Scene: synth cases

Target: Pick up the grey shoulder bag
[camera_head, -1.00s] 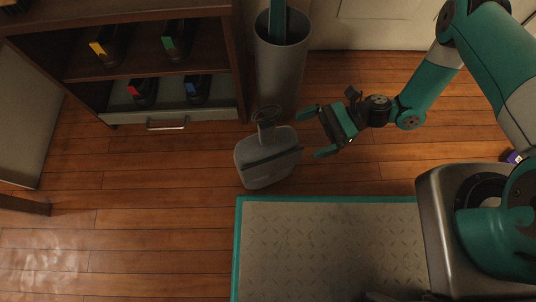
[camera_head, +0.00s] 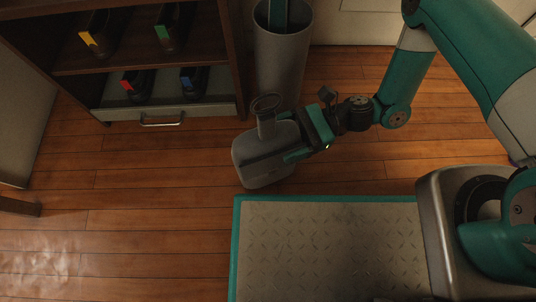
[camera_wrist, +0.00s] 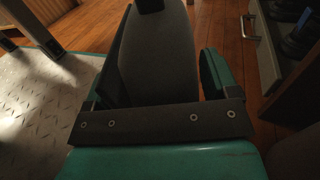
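The grey shoulder bag (camera_head: 258,172) stands on the wooden floor left of my gripper in the head view. In the wrist view the grey bag (camera_wrist: 160,60) fills the space in front of the palm. The right teal finger (camera_wrist: 215,75) stands apart from the bag with floor showing between them. The gripper looks open around the bag.
A dark wooden shelf (camera_head: 150,66) with several dark items and a drawer stands at the upper left. A grey bin (camera_head: 280,65) stands just behind the bag. My metal-plated base deck (camera_head: 330,250) is in front.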

